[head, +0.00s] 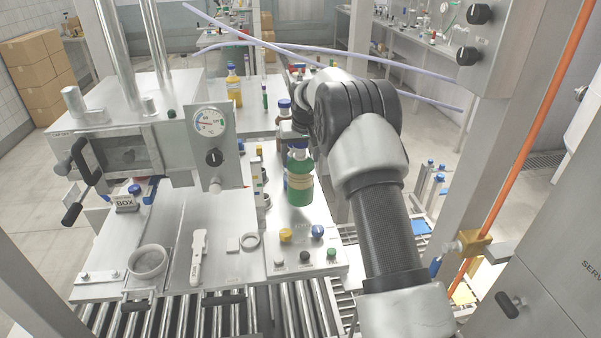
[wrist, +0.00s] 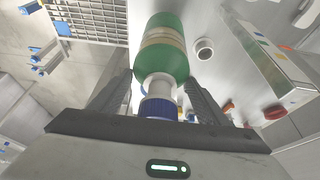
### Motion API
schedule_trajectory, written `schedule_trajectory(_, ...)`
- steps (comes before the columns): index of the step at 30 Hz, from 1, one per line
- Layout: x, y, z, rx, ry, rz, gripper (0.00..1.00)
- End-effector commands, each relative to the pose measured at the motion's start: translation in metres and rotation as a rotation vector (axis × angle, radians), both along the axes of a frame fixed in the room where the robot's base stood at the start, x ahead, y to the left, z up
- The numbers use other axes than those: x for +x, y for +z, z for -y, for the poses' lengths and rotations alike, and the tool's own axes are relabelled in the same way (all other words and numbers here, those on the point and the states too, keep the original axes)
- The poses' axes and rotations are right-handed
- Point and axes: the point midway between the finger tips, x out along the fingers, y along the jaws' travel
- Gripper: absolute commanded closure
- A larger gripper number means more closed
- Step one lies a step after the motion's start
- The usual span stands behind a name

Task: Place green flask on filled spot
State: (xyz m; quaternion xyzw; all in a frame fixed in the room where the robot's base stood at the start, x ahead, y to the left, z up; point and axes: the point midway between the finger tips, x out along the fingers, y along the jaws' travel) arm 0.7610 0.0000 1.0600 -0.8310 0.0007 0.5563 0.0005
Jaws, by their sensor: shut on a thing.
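The green flask (head: 299,188) has a beige label band and a blue cap. It is upright over the right part of the steel worktop (head: 222,222), behind the button panel. My gripper (head: 298,140) is shut on its neck, just below the cap. In the wrist view, the flask (wrist: 163,50) points away from me, with its neck between the two fingers (wrist: 160,95). I cannot tell whether its base touches the worktop. I cannot make out a marked filled spot.
A flask with orange contents (head: 235,90) stands on the back table. A button panel (head: 305,257) lies in front of the green flask. A gauge housing (head: 212,145) stands to its left. A white cup (head: 148,262) sits front left. A post (head: 440,140) rises at right.

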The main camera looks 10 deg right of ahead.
Motion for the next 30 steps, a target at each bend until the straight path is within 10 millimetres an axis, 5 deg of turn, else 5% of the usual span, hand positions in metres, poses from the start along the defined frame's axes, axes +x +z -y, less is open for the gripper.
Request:
schedule_trajectory(12, 0.002, -0.045, 0.000, 0.000, 0.000, 0.007, 0.93)
schedule_trajectory(25, 0.002, -0.050, 0.000, 0.000, 0.000, 0.008, 0.93)
schedule_trajectory(26, 0.000, -0.052, 0.000, 0.000, 0.000, 0.002, 0.26)
schedule_trajectory(30, 0.000, -0.052, 0.000, 0.000, 0.000, 0.001, 0.12)
